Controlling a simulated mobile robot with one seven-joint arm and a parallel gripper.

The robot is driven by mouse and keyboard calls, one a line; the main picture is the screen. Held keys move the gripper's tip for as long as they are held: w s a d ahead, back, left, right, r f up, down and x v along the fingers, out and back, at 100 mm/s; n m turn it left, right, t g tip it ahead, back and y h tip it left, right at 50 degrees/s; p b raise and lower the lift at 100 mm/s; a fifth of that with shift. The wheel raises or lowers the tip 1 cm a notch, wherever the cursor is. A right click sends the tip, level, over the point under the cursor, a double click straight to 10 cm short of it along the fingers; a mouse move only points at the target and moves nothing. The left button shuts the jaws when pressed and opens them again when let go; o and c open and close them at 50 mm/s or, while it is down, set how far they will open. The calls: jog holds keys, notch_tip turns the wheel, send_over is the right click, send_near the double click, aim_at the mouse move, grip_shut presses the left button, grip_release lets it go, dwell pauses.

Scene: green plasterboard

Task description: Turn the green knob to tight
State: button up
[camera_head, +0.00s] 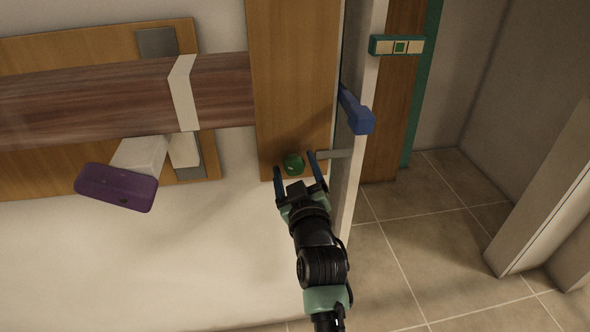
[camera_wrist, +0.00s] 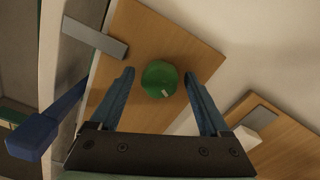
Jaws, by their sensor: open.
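The green knob (camera_head: 293,164) is round and sits near the lower end of an upright wooden panel (camera_head: 292,80). In the wrist view the knob (camera_wrist: 159,78) shows a small pale mark on its lower right face. My gripper (camera_head: 295,164) is open, with its two blue fingers on either side of the knob. In the wrist view the fingertips (camera_wrist: 160,73) stand left and right of the knob with a visible gap on each side. I cannot tell how deep the fingers reach around it.
A grey bar (camera_head: 335,154) sticks out right of the knob, and a blue handle (camera_head: 357,110) is above it. A purple block (camera_head: 116,187) on a pale arm is at the left. A green-ended box (camera_head: 397,46) is at upper right. Tiled floor (camera_head: 430,250) is open at right.

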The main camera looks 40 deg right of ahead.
jog(key=shift+w, duration=0.1)
grip_shut()
dwell(0.4)
jog(key=shift+m, duration=0.3)
jog(key=m+p, duration=0.2)
jog(key=m, duration=0.3)
jog(key=m+p, duration=0.1)
jog(key=m, duration=0.5)
jog(key=shift+f+p, duration=0.2)
jog(key=shift+p, duration=0.2)
jog(key=shift+m, duration=0.3)
